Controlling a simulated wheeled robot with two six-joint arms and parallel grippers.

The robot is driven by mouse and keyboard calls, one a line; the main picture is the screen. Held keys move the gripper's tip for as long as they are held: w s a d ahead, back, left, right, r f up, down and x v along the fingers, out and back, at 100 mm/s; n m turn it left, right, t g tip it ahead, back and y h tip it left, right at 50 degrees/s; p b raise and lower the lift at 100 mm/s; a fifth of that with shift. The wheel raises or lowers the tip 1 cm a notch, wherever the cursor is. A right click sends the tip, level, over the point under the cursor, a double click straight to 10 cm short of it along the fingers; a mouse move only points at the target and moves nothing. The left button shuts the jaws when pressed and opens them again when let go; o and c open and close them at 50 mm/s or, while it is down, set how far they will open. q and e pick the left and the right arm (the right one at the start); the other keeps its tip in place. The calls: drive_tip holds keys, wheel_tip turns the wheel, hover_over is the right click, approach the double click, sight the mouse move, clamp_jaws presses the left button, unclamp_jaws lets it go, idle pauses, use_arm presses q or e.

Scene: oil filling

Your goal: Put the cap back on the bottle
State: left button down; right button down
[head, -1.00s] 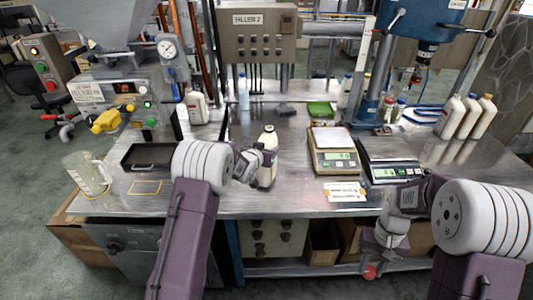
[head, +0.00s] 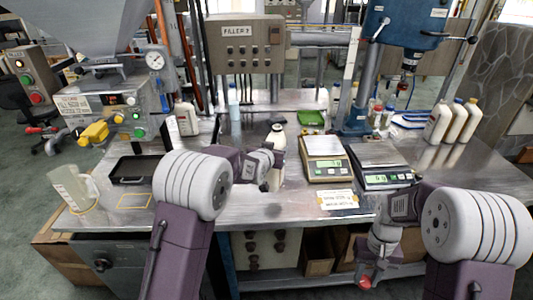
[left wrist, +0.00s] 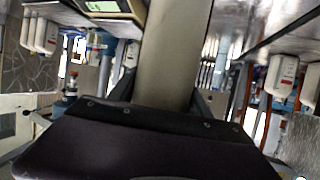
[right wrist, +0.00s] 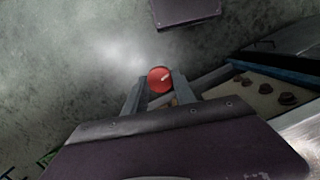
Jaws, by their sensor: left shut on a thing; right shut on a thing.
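The white bottle (head: 277,139) is in the head view above the middle of the table, its top leaning slightly right in the picture. My left gripper (head: 268,166) is shut around its body and partly hides it. The bottle (left wrist: 172,55) fills the middle of the left wrist view between the fingers. The red cap (head: 366,281) is low in the head view, in front of the table's front edge. My right gripper (right wrist: 158,88) is shut on the cap, which shows as a round red disc between the fingertips. The cap is well apart from the bottle.
Two scales (head: 325,171) stand right of the bottle, with a label card (head: 338,199) in front. A black tray (head: 135,168) and a clear jug (head: 72,187) are at left. Several white bottles (head: 462,122) stand at the right. A green tray (head: 311,118) lies behind.

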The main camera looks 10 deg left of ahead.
sight(281, 148)
use_arm(q)
drive_tip(key=shift+s+d+r, duration=0.2)
drive_tip(key=shift+d+r, duration=0.25)
drive_tip(key=shift+d, duration=0.15)
drive_tip(key=shift+s+d+r, duration=0.2)
drive_tip(key=shift+d+r, duration=0.2)
drive_tip(key=shift+d, duration=0.2)
drive_tip(key=shift+s+d+r+p, duration=0.2)
drive_tip(key=shift+d+r, duration=0.15)
drive_tip(key=shift+d, duration=0.15)
drive_tip(key=shift+s+d+r+p, duration=0.1)
drive_tip(key=shift+d+r+p, duration=0.15)
drive_tip(key=shift+d, duration=0.2)
use_arm(e)
drive_tip(key=shift+r, duration=0.4)
use_arm(q)
drive_tip(key=shift+d, duration=0.1)
drive_tip(key=shift+s, duration=0.15)
drive_tip(key=s+d+f+m+g+h, duration=0.3)
drive_tip(key=s+d+f+m+h, duration=0.1)
drive_tip(key=s+f+m+h, duration=0.4)
drive_tip(key=s+f, duration=0.2)
drive_tip(key=s, duration=0.2)
drive_tip(key=shift+d+f+g, duration=0.3)
drive_tip(key=shift+g, duration=0.1)
drive_tip(key=shift+s, duration=0.1)
